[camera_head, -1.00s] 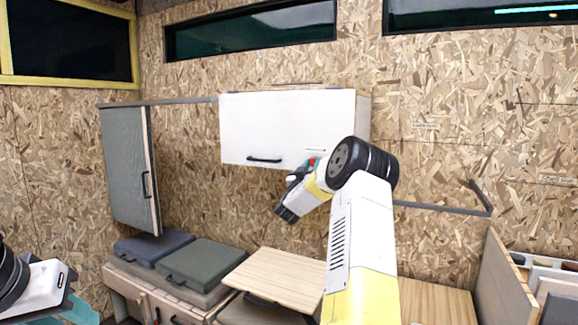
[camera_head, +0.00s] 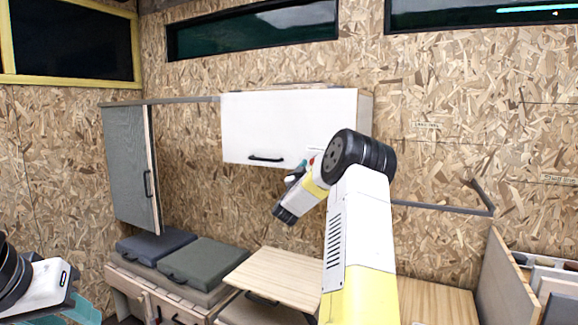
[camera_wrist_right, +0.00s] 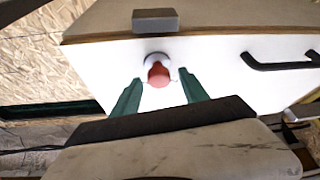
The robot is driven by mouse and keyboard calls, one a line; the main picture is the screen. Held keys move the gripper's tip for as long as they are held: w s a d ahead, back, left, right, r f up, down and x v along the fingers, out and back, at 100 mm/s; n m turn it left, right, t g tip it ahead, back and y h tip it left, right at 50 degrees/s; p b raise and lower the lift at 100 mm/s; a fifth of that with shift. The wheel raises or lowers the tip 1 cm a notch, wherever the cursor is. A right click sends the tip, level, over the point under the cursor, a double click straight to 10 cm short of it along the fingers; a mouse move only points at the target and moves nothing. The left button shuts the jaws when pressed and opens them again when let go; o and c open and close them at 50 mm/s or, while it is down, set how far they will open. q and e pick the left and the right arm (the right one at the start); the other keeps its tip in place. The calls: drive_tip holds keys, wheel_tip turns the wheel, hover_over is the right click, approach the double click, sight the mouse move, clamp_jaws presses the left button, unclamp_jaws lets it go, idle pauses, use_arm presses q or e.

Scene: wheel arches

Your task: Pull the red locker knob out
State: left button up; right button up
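The red locker knob (camera_wrist_right: 158,74) sits in a round white collar on the white locker door (camera_wrist_right: 225,80). The white locker (camera_head: 270,125) hangs on the wall in the head view, where my right arm hides the knob. My right gripper (camera_wrist_right: 160,77) is open, with one green fingertip to each side of the knob and gaps still visible. In the head view my right gripper (camera_head: 298,171) is at the locker's lower right corner, partly hidden. My left gripper (camera_head: 75,312) is at the lower left edge, cut off, its opening unclear.
A black handle (camera_head: 266,158) is on the locker's lower front. A grey block (camera_wrist_right: 155,20) sits near the door edge above the knob. A grey locker (camera_head: 130,165) is at left. Cushioned benches (camera_head: 203,262) and a wooden tabletop (camera_head: 275,277) are below.

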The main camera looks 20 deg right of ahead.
drive_tip(key=v, duration=0.7)
drive_tip(key=shift+s+a+f, duration=0.2)
drive_tip(key=shift+s+a, duration=0.05)
idle(0.3)
drive_tip(key=s+a+r+n+t+y, duration=0.1)
drive_tip(key=a+r+n+y, duration=0.2)
drive_tip(key=a+y, duration=0.35)
drive_tip(key=a+r+n+t+y, duration=0.1)
drive_tip(key=a+r+n+y, duration=0.15)
drive_tip(key=a+y, duration=0.4)
drive_tip(key=s+a+n+g+y, duration=0.2)
drive_tip(key=s+a, duration=0.5)
drive_tip(key=a, duration=0.1)
drive_tip(key=s+a+f+g+y, duration=0.1)
drive_tip(key=s+a+f+g, duration=0.1)
drive_tip(key=s, duration=0.8)
drive_tip(key=s+a+f+g+y, duration=0.1)
drive_tip(key=s+f+g, duration=0.3)
drive_tip(key=s, duration=0.6)
drive_tip(key=s+a+f+g+y, duration=0.1)
drive_tip(key=s+a+f+g, duration=0.2)
drive_tip(key=s+f, duration=0.3)
drive_tip(key=s, duration=0.5)
drive_tip(key=shift+g, duration=0.3)
